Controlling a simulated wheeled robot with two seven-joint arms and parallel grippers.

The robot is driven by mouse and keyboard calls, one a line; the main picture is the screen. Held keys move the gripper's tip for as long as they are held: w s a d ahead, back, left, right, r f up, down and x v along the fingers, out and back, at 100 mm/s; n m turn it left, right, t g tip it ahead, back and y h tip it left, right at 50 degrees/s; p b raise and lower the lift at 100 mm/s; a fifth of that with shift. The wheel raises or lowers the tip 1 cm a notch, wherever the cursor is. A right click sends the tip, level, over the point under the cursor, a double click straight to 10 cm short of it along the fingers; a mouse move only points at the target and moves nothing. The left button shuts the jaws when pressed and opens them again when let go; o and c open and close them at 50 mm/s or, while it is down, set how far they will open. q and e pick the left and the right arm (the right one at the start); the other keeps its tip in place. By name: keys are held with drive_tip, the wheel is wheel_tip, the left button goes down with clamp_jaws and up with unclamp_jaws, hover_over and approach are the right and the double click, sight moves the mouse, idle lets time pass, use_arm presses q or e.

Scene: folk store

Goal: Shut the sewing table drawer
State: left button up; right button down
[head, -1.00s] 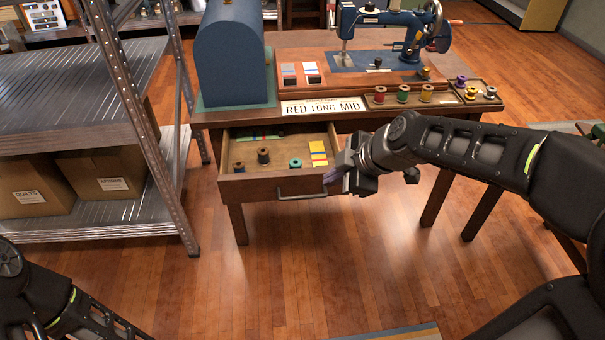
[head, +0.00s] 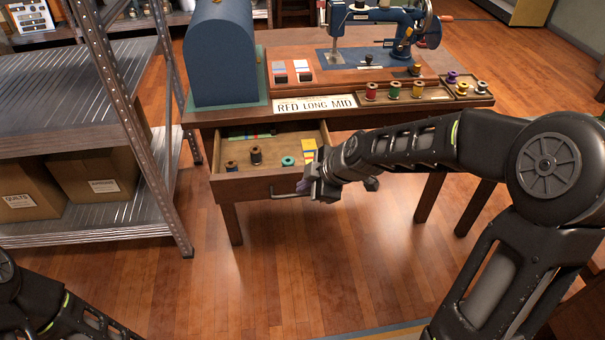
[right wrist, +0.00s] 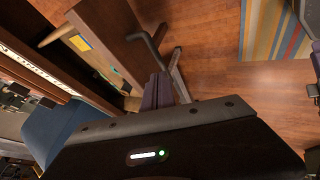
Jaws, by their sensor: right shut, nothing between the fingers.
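The wooden sewing table (head: 390,120) stands ahead in the head view. Its drawer (head: 240,188) is pulled out, showing dark spools, a teal spool and coloured cards inside. A metal bar handle (head: 284,194) is on the drawer front, and it also shows in the right wrist view (right wrist: 150,52). My right gripper (head: 306,184) is shut and empty at the right end of the drawer front, close to the handle. I cannot tell whether it touches. Its purple-grey fingers (right wrist: 160,90) show beside the handle in the right wrist view. My left gripper is out of view; only part of that arm shows at lower left.
A blue sewing machine (head: 385,30), a blue domed case (head: 222,55), a "RED LONG MID" sign (head: 314,104) and thread spools stand on the tabletop. A metal shelf (head: 90,225) with cartons is close on the left. The floor (head: 270,280) before the drawer is clear.

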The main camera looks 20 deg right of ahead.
sight(293, 179)
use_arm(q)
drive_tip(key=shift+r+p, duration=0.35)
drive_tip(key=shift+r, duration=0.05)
use_arm(e)
drive_tip(key=shift+w+d+f, duration=0.1)
drive_tip(key=shift+w+d, duration=0.15)
drive_tip(key=shift+w, duration=0.75)
drive_tip(key=shift+w+d, duration=0.2)
drive_tip(key=shift+w, duration=0.8)
drive_tip(key=shift+w, duration=0.1)
